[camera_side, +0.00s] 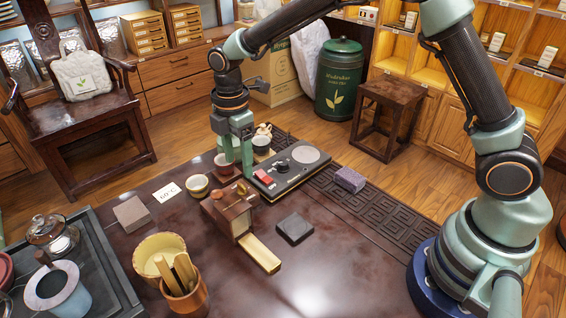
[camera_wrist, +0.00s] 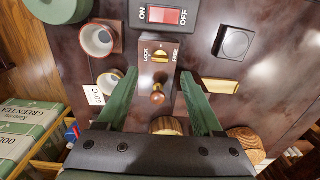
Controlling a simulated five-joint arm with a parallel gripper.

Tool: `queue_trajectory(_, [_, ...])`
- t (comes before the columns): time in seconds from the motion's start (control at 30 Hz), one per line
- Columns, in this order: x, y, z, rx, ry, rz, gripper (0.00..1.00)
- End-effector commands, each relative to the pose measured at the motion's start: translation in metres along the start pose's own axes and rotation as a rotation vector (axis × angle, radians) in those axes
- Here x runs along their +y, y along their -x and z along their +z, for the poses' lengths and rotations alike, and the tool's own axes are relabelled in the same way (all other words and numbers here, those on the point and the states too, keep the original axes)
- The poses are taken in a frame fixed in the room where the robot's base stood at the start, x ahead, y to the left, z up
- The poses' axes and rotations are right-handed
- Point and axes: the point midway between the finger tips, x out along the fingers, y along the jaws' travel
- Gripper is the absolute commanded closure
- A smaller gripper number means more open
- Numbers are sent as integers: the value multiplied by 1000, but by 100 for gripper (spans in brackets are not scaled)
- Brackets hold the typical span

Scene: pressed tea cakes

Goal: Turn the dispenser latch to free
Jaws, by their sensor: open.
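The dispenser is a brown wooden box (camera_side: 222,209) on the dark table. In the wrist view its panel is marked LOCK on the left and FREE on the right, with a small yellow latch (camera_wrist: 160,57) between the words. I cannot tell which word the latch points to. A wooden knob (camera_wrist: 157,98) is below it. My gripper (camera_side: 238,170) hangs above and just behind the dispenser in the side view. In the wrist view its green fingers (camera_wrist: 158,74) are open, one on each side of the panel, with nothing between them held.
A black panel (camera_side: 305,178) with a red switch lies beyond the dispenser. A pale chute (camera_side: 259,253) sticks out in front, with a dark square block (camera_side: 295,228) to its right. Cups (camera_side: 197,184) and a tool pot (camera_side: 186,296) stand nearby. The table's front right is clear.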

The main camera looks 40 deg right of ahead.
Motion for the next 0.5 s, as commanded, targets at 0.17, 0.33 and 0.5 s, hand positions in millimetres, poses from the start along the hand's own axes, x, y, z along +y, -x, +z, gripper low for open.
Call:
queue_trajectory(0.17, [-1, -34, 1, -2, -1, -5, 32])
queue_trajectory(0.33, [-1, -54, 0, -1, -2, -2, 32])
queue_trajectory(0.5, [0, -63, 0, 0, -2, 0, 32])
